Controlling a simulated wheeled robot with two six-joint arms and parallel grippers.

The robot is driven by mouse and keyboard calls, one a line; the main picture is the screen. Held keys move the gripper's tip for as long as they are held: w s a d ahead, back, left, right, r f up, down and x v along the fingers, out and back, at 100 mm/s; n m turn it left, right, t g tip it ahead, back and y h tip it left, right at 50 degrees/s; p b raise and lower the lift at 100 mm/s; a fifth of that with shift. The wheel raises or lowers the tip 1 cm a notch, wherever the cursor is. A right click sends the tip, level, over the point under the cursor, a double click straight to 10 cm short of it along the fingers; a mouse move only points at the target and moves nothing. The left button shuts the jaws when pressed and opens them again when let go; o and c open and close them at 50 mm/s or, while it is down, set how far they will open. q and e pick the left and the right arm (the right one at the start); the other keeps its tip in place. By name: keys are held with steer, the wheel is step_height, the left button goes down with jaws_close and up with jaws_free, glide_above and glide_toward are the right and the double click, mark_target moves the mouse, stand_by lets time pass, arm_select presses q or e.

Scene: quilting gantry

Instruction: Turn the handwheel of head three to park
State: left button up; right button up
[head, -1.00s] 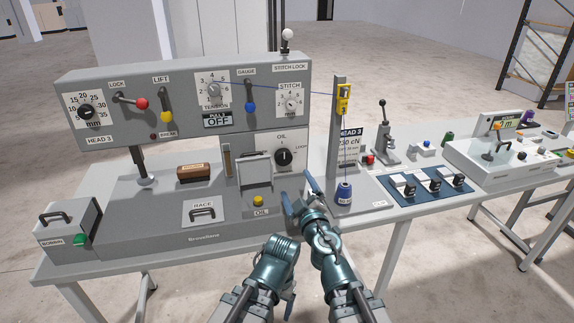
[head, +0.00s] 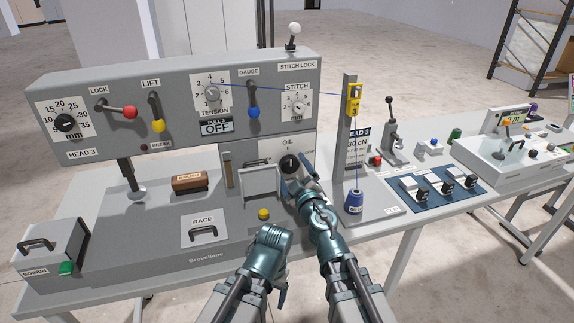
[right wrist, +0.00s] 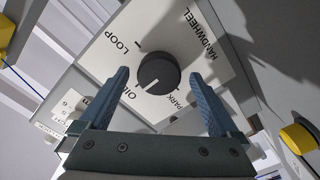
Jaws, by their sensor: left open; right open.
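The handwheel of head three is a round black knob (head: 290,164) on a pale plate at the lower right of the grey machine. In the right wrist view the handwheel (right wrist: 158,73) has marks for LOOP, OIL and PARK around it. Its white pointer line points at OIL. My right gripper (head: 296,180) is open in front of it, and in the right wrist view its two fingers (right wrist: 160,76) stand either side of the knob, apart from it. My left gripper (head: 282,290) is low at the front, mostly hidden behind its own arm.
Left of the handwheel is a raised grey frame (head: 259,183), with a yellow button (head: 264,214) below. A post with a yellow thread guide (head: 354,98) and a blue spool (head: 354,201) stand to the right. A blue tray (head: 410,199) lies further right.

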steer(key=shift+w+a, duration=0.15)
steer(key=shift+w, duration=0.25)
steer(key=c, duration=1.4)
steer(key=shift+o, duration=0.2)
